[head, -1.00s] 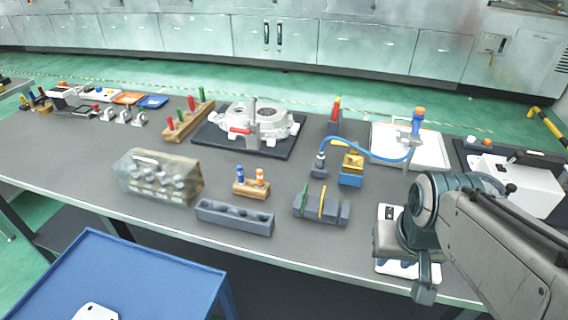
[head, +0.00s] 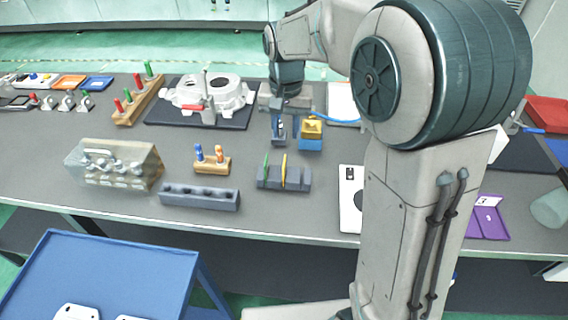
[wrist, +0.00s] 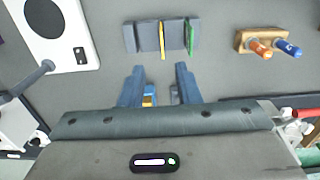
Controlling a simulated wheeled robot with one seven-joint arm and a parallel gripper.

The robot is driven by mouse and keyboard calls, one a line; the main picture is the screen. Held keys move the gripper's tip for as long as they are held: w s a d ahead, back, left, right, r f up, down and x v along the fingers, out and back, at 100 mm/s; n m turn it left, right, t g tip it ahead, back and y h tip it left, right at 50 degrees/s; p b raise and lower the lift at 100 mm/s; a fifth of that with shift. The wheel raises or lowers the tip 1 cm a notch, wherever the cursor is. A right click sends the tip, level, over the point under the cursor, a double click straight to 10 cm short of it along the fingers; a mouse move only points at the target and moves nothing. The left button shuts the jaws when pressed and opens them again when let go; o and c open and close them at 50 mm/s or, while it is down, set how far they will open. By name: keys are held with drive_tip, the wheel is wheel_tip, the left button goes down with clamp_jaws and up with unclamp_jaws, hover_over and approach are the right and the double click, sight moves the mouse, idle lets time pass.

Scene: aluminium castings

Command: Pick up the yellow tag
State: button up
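The yellow tag (head: 284,171) stands upright in a slot of a grey slotted rack (head: 304,180) near the table's front edge. A green tag (head: 265,167) stands in the same rack to its left. In the wrist view the yellow tag (wrist: 162,40) is at the top centre, with the green tag (wrist: 190,38) to its right. My gripper (wrist: 158,85) is open, its two fingers apart and pointing toward the rack. Nothing is held; the yellow tag is beyond the fingertips. In the head view my gripper is over the back of the table, its fingers unclear.
A blue and yellow block (head: 311,134) stands behind the rack, partly showing between my fingers in the wrist view. A wooden holder with orange and blue pegs (head: 211,165) and a grey holed block (head: 200,196) lie left. A white plate (head: 350,200) lies right.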

sight(284, 166)
drive_tip(key=f, duration=0.9)
drive_tip(key=f+p, duration=0.1)
drive_tip(key=f, duration=0.4)
drive_tip(key=shift+w+a, duration=0.1)
drive_tip(key=shift+w, duration=0.2)
drive_tip(key=shift+r, duration=0.1)
clamp_jaws()
